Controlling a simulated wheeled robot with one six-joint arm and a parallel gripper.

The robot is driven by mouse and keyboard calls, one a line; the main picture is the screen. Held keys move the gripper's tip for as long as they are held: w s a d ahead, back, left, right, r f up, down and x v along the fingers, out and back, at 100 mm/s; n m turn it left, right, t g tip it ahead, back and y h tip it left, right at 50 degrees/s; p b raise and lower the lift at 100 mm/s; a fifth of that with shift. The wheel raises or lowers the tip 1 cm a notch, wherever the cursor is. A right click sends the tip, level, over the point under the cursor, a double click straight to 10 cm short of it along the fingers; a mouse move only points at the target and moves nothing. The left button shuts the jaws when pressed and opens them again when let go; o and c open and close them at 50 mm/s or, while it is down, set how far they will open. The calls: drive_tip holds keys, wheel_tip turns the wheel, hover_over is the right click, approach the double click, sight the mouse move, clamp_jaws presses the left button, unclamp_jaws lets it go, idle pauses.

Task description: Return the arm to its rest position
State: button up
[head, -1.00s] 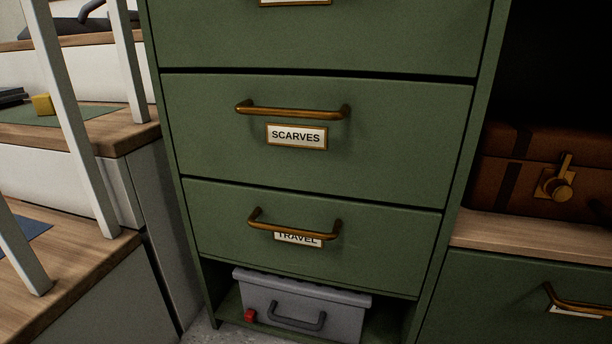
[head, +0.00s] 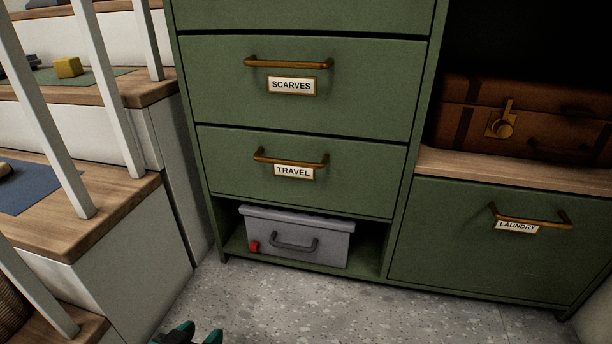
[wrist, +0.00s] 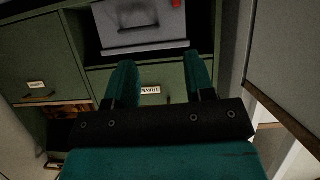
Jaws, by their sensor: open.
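My gripper shows at the bottom edge of the head view (head: 198,336), low over the floor in front of the stairs and cabinet. Only its teal fingertips show there. In the wrist view my gripper (wrist: 160,80) has its two teal fingers apart with nothing between them. The view is upside down, with the grey box and the drawers beyond the fingers. The rest of my arm is out of the head view.
A green cabinet (head: 305,110) has shut drawers labelled SCARVES and TRAVEL. A grey box (head: 297,236) sits in its bottom opening. A suitcase (head: 540,117) lies on a shelf above the LAUNDRY drawer (head: 470,240). Stairs with white balusters (head: 107,100) stand left. Speckled floor (head: 330,305) is clear.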

drive_tip(key=w+d+r+n+g+p, duration=0.1)
drive_tip(key=w+d+r+g+p, duration=0.3)
drive_tip(key=r, duration=0.4)
drive_tip(key=w+d+r+n+g+p, duration=0.1)
drive_tip(key=w+d+r+p, duration=0.2)
drive_tip(key=w+r, duration=0.45)
drive_tip(key=s+d+r+n+g+y+p, duration=0.1)
drive_tip(key=d+r+g+y+p, duration=0.1)
drive_tip(key=d+r+p, duration=0.5)
drive_tip(key=s+d+r+n+g+y+p, duration=0.1)
drive_tip(key=d+r+n+g+p, duration=0.15)
drive_tip(key=d+r, duration=0.9)
drive_tip(key=s+d+r+n+g+y+p, duration=0.15)
drive_tip(key=s+d+r+p, duration=0.3)
drive_tip(key=s+r, duration=0.45)
drive_tip(key=s+d+r+n+g+y+p, duration=0.1)
drive_tip(key=s+d+r+n+y+p, duration=0.25)
drive_tip(key=s+r, duration=0.55)
wheel_tip(320, 180, up, 37)
drive_tip(key=m+p, duration=0.1)
drive_tip(key=p, duration=3.7)
drive_tip(key=shift+w, duration=0.45)
